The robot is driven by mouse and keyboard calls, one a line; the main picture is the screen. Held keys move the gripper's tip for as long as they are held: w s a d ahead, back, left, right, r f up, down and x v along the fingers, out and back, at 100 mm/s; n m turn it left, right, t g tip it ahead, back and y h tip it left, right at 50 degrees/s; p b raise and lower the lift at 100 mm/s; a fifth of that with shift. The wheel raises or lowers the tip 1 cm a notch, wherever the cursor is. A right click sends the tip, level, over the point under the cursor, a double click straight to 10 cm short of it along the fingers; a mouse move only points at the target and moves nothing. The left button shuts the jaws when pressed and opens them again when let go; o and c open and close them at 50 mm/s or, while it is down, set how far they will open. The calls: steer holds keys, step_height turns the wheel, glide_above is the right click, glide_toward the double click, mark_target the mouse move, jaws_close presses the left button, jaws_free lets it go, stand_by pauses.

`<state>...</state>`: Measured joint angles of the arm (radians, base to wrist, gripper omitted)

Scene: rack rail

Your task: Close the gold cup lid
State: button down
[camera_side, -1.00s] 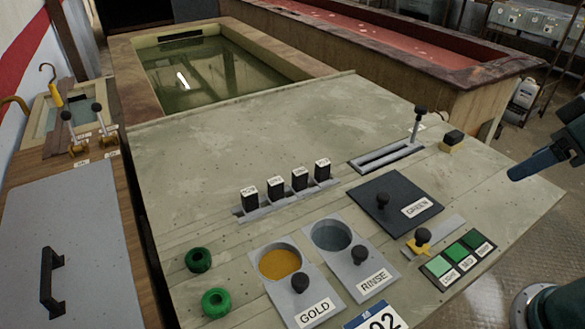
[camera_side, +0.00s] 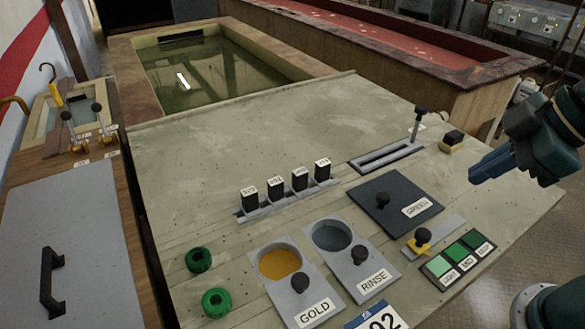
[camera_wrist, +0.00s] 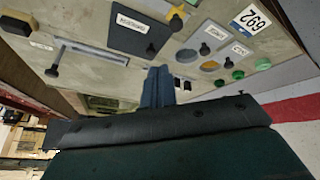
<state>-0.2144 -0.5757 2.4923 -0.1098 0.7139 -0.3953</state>
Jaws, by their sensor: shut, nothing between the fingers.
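The gold cup (camera_side: 279,262) is a round opening filled with yellow-gold material on the panel's front part. Its grey sliding lid (camera_side: 315,296), with a black knob (camera_side: 300,283) and a GOLD label, lies on the near right side of the opening, leaving the gold showing. The gold cup also shows small in the wrist view (camera_wrist: 210,66). My gripper (camera_side: 474,174) is above the panel's right side, well apart from the lid, with its fingers together and empty. In the wrist view its blue fingers (camera_wrist: 158,74) point toward the panel.
The rinse cup (camera_side: 332,236) beside it is also uncovered, its lid (camera_side: 368,276) to the near right.

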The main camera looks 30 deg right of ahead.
steer(key=s+a+f+n+g+y, duration=0.1)
steer(key=a+f+n+y, duration=0.1)
steer(key=a+n, duration=0.5)
steer(key=a+f+n+g+y, duration=0.1)
steer(key=a+f+n+y, duration=0.1)
steer(key=a+n, duration=0.5)
steer(key=shift+s+a+g, duration=0.35)
steer(key=shift+a+g, duration=0.05)
steer(key=shift+a, duration=0.8)
steer(key=shift+a+f, duration=0.1)
steer(key=shift+f, duration=0.05)
glide_toward(324, 296)
steer(key=shift+s+a+f, duration=0.3)
steer(key=shift+a+f, duration=0.35)
steer(key=shift+a, duration=0.2)
steer(key=shift+s+a+f, duration=0.35)
steer(key=shift+a+f, duration=0.35)
steer(key=shift+a, duration=0.15)
steer(key=shift+w+a+f, duration=0.1)
steer(key=shift+w+a, duration=0.2)
steer(key=shift+w, duration=0.3)
steer(key=shift+w+a+f, duration=0.1)
steer(key=shift+w+a, duration=0.15)
steer(key=shift+w, duration=0.3)
steer(key=shift+w+a, duration=0.3)
steer(key=shift+w, duration=0.3)
steer(key=w, duration=0.8)
steer(key=shift+w, duration=0.4)
